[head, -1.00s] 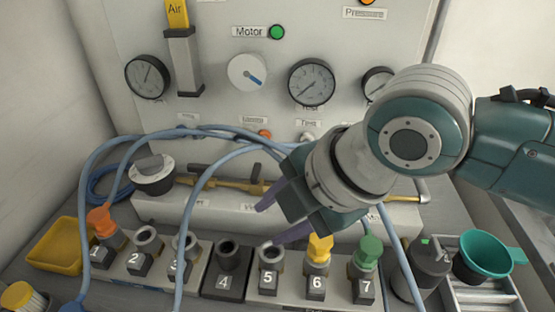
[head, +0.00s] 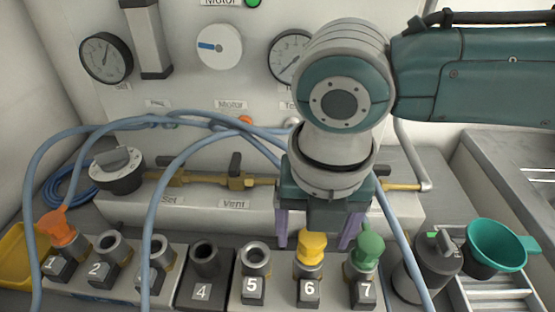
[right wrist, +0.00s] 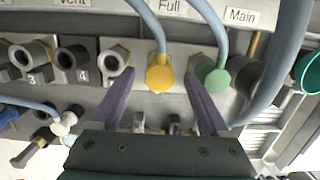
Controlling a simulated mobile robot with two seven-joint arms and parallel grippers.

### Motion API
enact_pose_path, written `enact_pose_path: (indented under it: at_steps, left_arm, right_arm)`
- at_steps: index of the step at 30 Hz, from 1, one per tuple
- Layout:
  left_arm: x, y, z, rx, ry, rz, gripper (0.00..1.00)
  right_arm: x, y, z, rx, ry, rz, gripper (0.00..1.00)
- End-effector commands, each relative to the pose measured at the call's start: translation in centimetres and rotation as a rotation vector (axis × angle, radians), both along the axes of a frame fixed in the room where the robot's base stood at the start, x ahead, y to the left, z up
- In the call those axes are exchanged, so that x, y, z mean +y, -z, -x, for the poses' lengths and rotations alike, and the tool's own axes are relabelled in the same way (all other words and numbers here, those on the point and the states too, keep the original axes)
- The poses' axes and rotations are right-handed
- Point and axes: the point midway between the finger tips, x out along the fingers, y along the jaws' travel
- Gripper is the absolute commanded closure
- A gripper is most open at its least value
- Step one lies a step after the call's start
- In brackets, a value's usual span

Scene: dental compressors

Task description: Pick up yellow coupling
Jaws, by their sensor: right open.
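The yellow coupling (head: 312,247) stands upright on the port numbered 6 in the front row. It also shows in the right wrist view (right wrist: 159,77), with a blue hose behind it. My right gripper (head: 316,240) points down over port 6, with its purple fingers open on either side of the yellow coupling. In the right wrist view my right gripper (right wrist: 162,75) has one finger left of the coupling and one right of it, with gaps visible. Nothing is held. My left gripper is not in view.
The green coupling (head: 370,245) on port 7 is close beside the right finger. An orange coupling (head: 58,228) sits on port 1. Blue hoses (head: 158,215) arch over the ports. A dark bottle (head: 428,265) and a teal funnel (head: 497,247) stand at the right.

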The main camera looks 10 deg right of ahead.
Motion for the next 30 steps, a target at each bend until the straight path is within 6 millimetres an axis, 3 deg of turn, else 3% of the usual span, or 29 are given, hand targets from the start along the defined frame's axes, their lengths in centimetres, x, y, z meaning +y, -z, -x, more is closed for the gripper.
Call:
enact_pose_path:
  at_steps: [4,12,30]
  left_arm:
    - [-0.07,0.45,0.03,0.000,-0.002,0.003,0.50]
    - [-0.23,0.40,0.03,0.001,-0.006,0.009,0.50]
    - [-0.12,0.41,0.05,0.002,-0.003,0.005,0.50]
  right_arm:
    - [0.03,1.78,-0.15,0.000,0.001,-0.002,0.21]
    - [-0.01,1.89,-0.20,-0.002,0.001,-0.002,0.23]
    - [-0.02,1.86,-0.22,-0.002,0.001,-0.002,0.91]
